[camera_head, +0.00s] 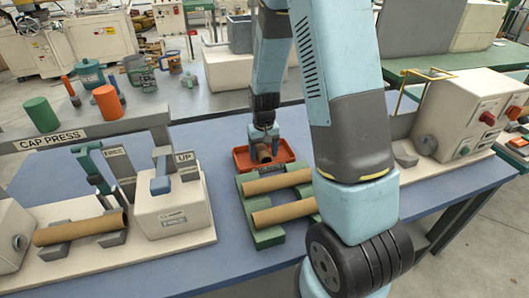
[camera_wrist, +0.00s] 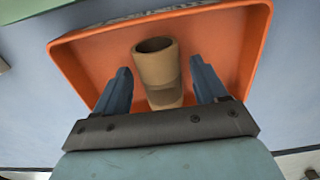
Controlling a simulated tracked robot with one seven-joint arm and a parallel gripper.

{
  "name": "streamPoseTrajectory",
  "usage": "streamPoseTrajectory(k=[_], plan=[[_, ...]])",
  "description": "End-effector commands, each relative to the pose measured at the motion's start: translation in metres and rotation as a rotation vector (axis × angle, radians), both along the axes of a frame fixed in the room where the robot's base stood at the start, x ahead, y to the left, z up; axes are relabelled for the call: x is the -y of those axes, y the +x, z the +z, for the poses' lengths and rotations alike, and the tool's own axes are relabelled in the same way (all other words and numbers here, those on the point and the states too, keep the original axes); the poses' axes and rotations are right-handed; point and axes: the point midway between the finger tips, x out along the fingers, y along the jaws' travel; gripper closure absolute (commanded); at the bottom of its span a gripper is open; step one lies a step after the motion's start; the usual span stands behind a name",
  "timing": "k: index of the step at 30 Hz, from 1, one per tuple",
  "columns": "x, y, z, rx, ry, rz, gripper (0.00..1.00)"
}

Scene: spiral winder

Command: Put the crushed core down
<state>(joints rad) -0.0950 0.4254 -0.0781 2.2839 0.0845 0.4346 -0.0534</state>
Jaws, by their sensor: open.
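The crushed core (camera_wrist: 158,72) is a short brown cardboard tube in the orange tray (camera_wrist: 225,50). In the wrist view it stands between the two fingers of my gripper (camera_wrist: 160,88), with a gap showing on each side. My gripper is open around it. In the head view my gripper (camera_head: 264,133) points down into the orange tray (camera_head: 285,149), and the core (camera_head: 264,154) shows just below its fingers. Whether the core's lower end touches the tray floor is hard to tell.
Two long brown tubes (camera_head: 277,181) lie on a green rack (camera_head: 264,237) in front of the tray. The cap press (camera_head: 85,137) stands at left with another tube (camera_head: 80,229) in its cradle. A white control box (camera_head: 468,112) is at right. Blue table is clear right of the tray.

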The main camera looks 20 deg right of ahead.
Motion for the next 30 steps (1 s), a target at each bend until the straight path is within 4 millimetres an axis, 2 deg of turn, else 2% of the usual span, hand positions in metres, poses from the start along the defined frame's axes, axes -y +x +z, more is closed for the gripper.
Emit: streamPoseTrajectory(k=[5,18,30], plan=[[0.000,0.001,0.020,0.004,0.000,0.001,0.28],[0.001,0.001,0.096,0.004,0.000,0.000,0.28],[0.002,-0.005,0.132,0.018,0.003,-0.001,0.28]])
